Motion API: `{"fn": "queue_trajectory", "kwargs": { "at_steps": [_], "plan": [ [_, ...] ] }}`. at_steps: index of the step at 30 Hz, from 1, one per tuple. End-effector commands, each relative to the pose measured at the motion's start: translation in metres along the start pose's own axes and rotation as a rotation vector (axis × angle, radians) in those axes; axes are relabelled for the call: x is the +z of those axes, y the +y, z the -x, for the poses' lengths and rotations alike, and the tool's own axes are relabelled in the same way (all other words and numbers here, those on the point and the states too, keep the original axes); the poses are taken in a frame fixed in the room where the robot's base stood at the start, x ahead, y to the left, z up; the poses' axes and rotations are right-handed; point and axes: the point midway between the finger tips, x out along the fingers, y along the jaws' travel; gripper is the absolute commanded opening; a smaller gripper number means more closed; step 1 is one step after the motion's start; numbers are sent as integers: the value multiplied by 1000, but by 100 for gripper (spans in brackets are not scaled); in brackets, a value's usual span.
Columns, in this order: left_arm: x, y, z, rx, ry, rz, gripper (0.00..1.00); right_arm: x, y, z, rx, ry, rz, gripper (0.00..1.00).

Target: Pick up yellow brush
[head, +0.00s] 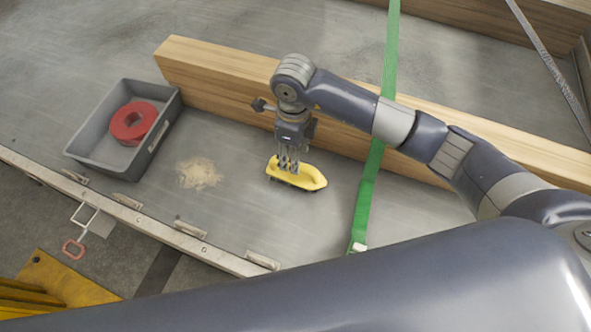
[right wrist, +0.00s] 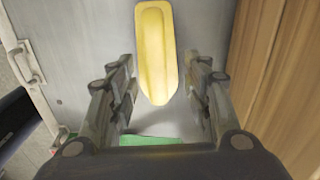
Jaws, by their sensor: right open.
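The yellow brush (head: 308,178) lies on the grey trailer floor in the middle of the head view, in front of a long wooden beam. My right gripper (head: 289,168) points down at the brush's left part, with its fingers overlapping the brush in this view. In the right wrist view the brush (right wrist: 156,50) shows its long yellow top between and beyond the two fingers. The right gripper (right wrist: 165,92) is open, with a gap visible on both sides of the brush. Whether the fingertips touch the floor cannot be told. My left gripper is not in view.
A grey bin (head: 98,152) with a red roll (head: 133,122) in it stands at the left. A pile of sawdust (head: 199,173) lies between bin and brush. The wooden beam (head: 222,75) runs behind, and a green strap (head: 366,195) crosses the floor to the right.

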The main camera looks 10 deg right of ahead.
Motion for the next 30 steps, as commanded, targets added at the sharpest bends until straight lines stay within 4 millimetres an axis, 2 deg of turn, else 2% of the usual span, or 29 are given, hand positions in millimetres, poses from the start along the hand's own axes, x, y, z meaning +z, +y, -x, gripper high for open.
{"fn": "queue_trajectory", "kwargs": {
  "at_steps": [6,9,13,19,25,30],
  "plan": [
    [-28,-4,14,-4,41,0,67,-7,7,-27,4,4,-1,45],
    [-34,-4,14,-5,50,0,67,-6,6,-41,3,2,-1,45],
    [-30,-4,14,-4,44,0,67,-6,6,-48,2,2,0,45],
    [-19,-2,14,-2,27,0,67,-6,5,-49,1,1,0,45],
    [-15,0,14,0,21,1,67,-6,5,-49,1,1,0,0],
    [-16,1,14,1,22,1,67,-6,5,-48,0,1,0,0]
  ]
}}
